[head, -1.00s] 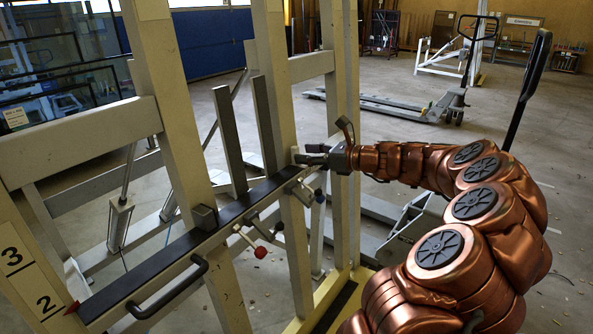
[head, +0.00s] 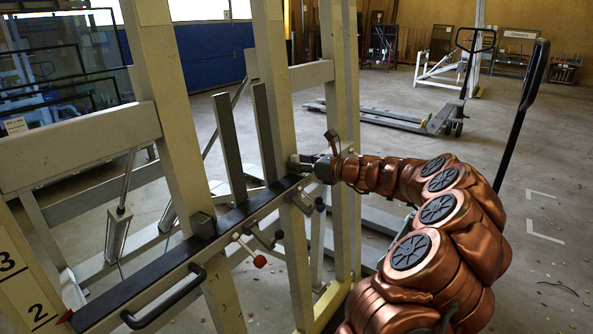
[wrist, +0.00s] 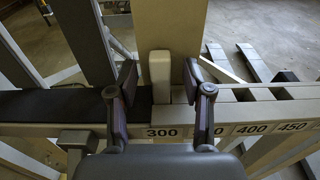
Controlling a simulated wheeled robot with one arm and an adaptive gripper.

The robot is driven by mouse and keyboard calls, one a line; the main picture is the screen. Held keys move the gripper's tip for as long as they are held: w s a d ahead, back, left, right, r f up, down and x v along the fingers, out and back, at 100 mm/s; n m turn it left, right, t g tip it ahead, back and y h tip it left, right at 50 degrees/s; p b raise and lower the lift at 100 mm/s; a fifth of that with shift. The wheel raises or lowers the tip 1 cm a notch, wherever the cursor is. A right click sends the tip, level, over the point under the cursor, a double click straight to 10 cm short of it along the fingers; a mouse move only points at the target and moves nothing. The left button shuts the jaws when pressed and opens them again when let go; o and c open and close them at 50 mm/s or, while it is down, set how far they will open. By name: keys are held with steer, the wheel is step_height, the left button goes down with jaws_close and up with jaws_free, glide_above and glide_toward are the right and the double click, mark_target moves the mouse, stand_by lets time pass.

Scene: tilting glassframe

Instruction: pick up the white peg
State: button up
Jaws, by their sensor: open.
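The white peg (wrist: 159,76) stands upright on the rail beside the 300 mark in the wrist view, in front of a broad pale post. My gripper (wrist: 160,82) is open, with one finger on each side of the peg and a visible gap at both sides. The peg's lower end is at the rail, and I cannot tell how deep it sits. In the head view my gripper (head: 303,163) is at the far part of the rail, by a frame post. The peg is too small there to make out clearly.
The dark-topped rail (head: 140,277) runs across the tilting frame, with a black handle (head: 165,300) and a red knob (head: 260,261). Upright posts (head: 178,115) stand close around my gripper. A pallet truck (head: 440,118) is behind on open floor.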

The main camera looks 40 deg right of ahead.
steer(key=shift+c, duration=0.2)
jaws_close()
stand_by(0.3)
steer(key=shift+r, duration=0.1)
